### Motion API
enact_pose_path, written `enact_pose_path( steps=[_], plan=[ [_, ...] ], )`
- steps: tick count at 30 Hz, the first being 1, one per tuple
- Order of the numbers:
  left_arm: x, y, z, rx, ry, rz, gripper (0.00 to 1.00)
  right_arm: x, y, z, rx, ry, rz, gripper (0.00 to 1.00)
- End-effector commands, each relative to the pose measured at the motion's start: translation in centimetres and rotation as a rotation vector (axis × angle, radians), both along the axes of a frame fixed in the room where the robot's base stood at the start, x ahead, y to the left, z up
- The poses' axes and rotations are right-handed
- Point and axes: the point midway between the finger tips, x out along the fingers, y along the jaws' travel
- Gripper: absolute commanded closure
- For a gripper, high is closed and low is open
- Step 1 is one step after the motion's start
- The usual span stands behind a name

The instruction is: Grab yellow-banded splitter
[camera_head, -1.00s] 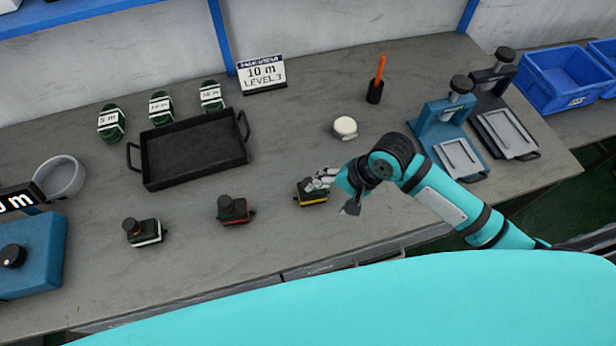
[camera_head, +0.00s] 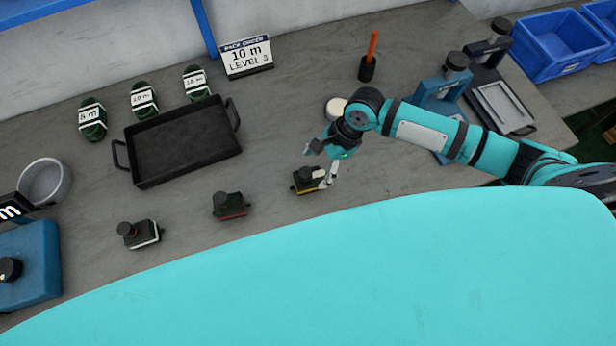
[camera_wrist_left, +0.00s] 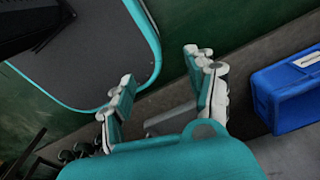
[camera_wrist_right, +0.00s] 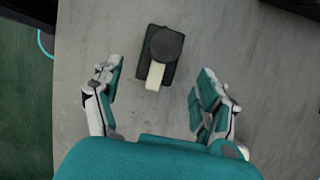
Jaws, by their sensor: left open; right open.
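The yellow-banded splitter (camera_head: 308,180) is a small black block with a round knob, standing on the grey workbench (camera_head: 270,205). It is the rightmost of three similar splitters. My right gripper (camera_head: 320,163) is open and empty just behind and right of it, one finger close to its right side. In the right wrist view the splitter (camera_wrist_right: 161,55), with a pale band, lies ahead between the open fingers (camera_wrist_right: 157,78); I see no contact. My left gripper (camera_wrist_left: 160,68) is open and empty in the left wrist view, and outside the head view.
A red-banded splitter (camera_head: 230,206) and a white-banded splitter (camera_head: 140,234) stand to the left. A black tray (camera_head: 185,146) lies behind them. A white round puck (camera_head: 336,108) sits behind my right gripper. A blue bin (camera_wrist_left: 290,90) is beside my left gripper.

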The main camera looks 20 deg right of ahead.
Motion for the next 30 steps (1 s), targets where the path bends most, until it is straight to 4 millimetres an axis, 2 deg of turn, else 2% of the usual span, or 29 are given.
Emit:
enact_pose_path(
  steps=[3,7,13,18,26,30],
  plan=[
    [0.9,0.1,0.2,0.0,-0.013,0.0,0.44,0.0,0.5,-1.1,0.0,0.0,0.0,0.25],
    [1.5,0.1,0.4,0.0,-0.024,0.001,0.44,0.0,0.8,-1.7,0.001,-0.001,0.001,0.25],
    [1.5,0.2,1.2,0.001,-0.024,0.002,0.44,-0.2,1.9,-4.2,0.0,0.0,0.001,0.25],
    [1.3,0.2,1.2,0.001,-0.021,0.002,0.44,-0.2,2.6,-6.0,0.001,-0.001,0.001,0.25],
    [0.9,0.3,1.1,0.003,-0.015,0.002,0.44,-0.2,2.6,-6.3,0.0,-0.003,0.001,0.25],
    [0.9,0.3,1.1,0.003,-0.014,0.002,0.44,-0.2,2.6,-6.3,0.0,-0.002,0.001,0.42]
  ],
)
